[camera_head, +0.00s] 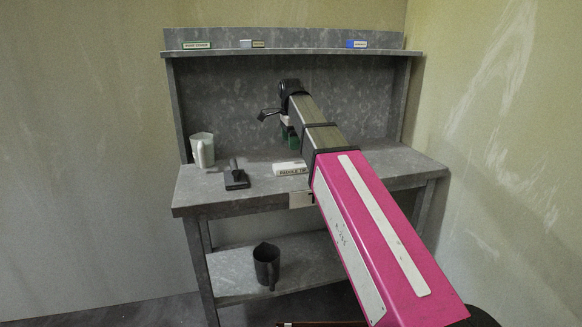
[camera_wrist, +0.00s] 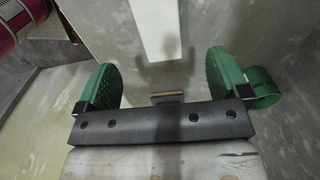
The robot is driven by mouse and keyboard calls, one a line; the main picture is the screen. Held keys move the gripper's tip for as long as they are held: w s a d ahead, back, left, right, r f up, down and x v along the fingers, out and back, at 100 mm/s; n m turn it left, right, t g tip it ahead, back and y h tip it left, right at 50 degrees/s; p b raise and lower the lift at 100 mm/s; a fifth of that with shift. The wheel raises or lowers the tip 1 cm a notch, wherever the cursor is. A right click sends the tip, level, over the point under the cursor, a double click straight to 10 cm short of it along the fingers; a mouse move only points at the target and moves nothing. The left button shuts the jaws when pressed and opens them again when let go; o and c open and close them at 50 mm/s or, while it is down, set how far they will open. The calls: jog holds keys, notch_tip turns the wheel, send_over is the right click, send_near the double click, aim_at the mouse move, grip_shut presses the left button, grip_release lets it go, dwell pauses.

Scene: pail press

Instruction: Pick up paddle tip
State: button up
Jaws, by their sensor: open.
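In the wrist view the gripper (camera_wrist: 165,78) is open, with nothing visible held between the pads. A white strip (camera_wrist: 155,28) shows beyond the pads, and a small dark piece with a tan edge (camera_wrist: 167,98) shows between them. I cannot tell whether either is the paddle tip.
A black object with an upright handle (camera_head: 236,179) and a white pitcher (camera_head: 202,150) stand on the grey bench (camera_head: 200,193), left of the block. A dark pitcher (camera_head: 266,264) stands on the lower shelf. An upper shelf (camera_head: 300,52) with small labels runs above the bench.

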aim_at(291, 165)
notch_tip(291, 165, down, 10)
jog(key=shift+s+d+f, duration=0.1)
jog(key=shift+s+f, duration=0.05)
jog(key=c, duration=1.1)
